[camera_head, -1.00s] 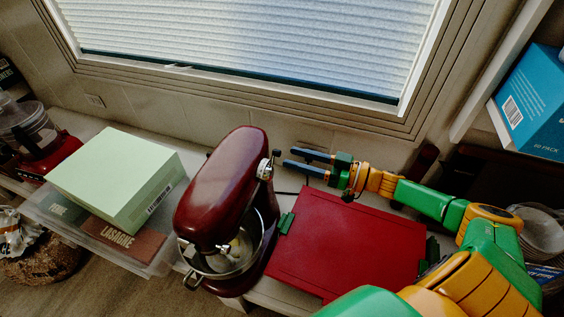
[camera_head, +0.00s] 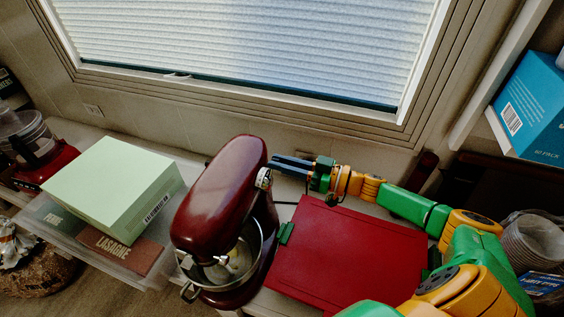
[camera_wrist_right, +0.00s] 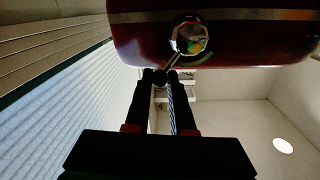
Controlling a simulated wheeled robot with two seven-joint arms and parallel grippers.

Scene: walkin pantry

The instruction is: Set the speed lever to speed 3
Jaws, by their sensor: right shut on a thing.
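The dark red stand mixer (camera_head: 221,195) stands on the counter with its metal bowl (camera_head: 228,262) below the head. A round chrome dial (camera_head: 264,178) sits on the mixer's right side. In the right wrist view the same dial (camera_wrist_right: 188,39) shows, with the thin speed lever (camera_wrist_right: 172,60) running down from it to a dark knob. My right gripper (camera_head: 275,165) reaches in from the right beside the dial. In the wrist view its fingertips (camera_wrist_right: 161,77) are closed around the lever's knob. Speed marks are too small to read. My left gripper is not in view.
A red lidded box (camera_head: 350,255) with green clips lies right of the mixer, under my right arm. A pale green box (camera_head: 115,185) sits on a clear bin (camera_head: 160,268) at left. A window (camera_head: 250,50) is behind.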

